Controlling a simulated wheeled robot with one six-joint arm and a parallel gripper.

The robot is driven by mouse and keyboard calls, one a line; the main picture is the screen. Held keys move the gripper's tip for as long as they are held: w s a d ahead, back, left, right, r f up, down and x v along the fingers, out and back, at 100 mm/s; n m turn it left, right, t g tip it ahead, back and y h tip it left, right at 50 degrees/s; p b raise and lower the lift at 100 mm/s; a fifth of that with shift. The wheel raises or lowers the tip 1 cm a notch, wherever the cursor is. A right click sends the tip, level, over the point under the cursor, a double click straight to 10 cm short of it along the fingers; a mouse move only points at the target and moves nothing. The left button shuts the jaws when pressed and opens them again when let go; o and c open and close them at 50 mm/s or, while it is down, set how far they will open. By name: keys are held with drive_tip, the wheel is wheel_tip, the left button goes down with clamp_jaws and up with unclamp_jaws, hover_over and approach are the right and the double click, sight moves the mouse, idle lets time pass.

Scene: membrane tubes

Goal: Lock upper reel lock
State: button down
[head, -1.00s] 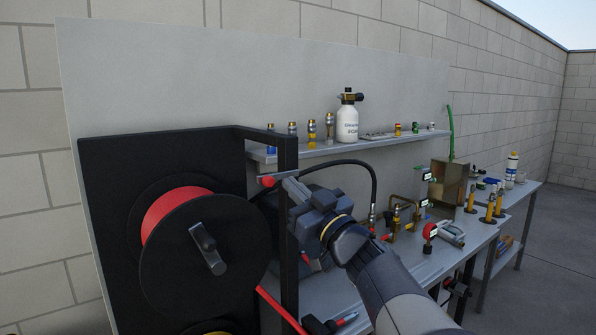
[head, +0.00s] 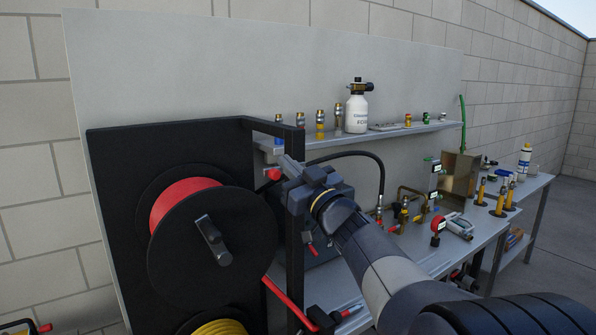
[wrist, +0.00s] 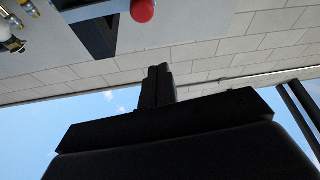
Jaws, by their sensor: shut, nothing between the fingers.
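A red knob (head: 273,174), seemingly the upper reel lock, sits at the black reel frame's front post. The upper reel (head: 185,245) carries red hose behind a black disc with a grey crank. My gripper (head: 283,162) is shut and empty, close to the right of the knob; whether they touch I cannot tell. In the wrist view the knob (wrist: 142,10) is a red ball at the top edge, beside a dark frame part. The shut fingers (wrist: 158,70) lie below it in the picture, with a visible gap. The lock's lever or pin is not clearly visible.
A lower reel with yellow hose (head: 218,328) shows at the bottom. The frame post (head: 293,240) stands right beside my arm.

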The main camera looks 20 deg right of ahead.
drive_tip(key=w, duration=0.1)
drive_tip(key=w+f+p, duration=0.1)
drive_tip(key=w, duration=0.1)
drive_tip(key=w+a+f, duration=0.1)
drive_tip(key=shift+w+f+p, duration=0.1)
drive_tip(key=shift+w+p, duration=0.15)
drive_tip(key=shift+p, duration=0.1)
drive_tip(key=shift+f, duration=0.1)
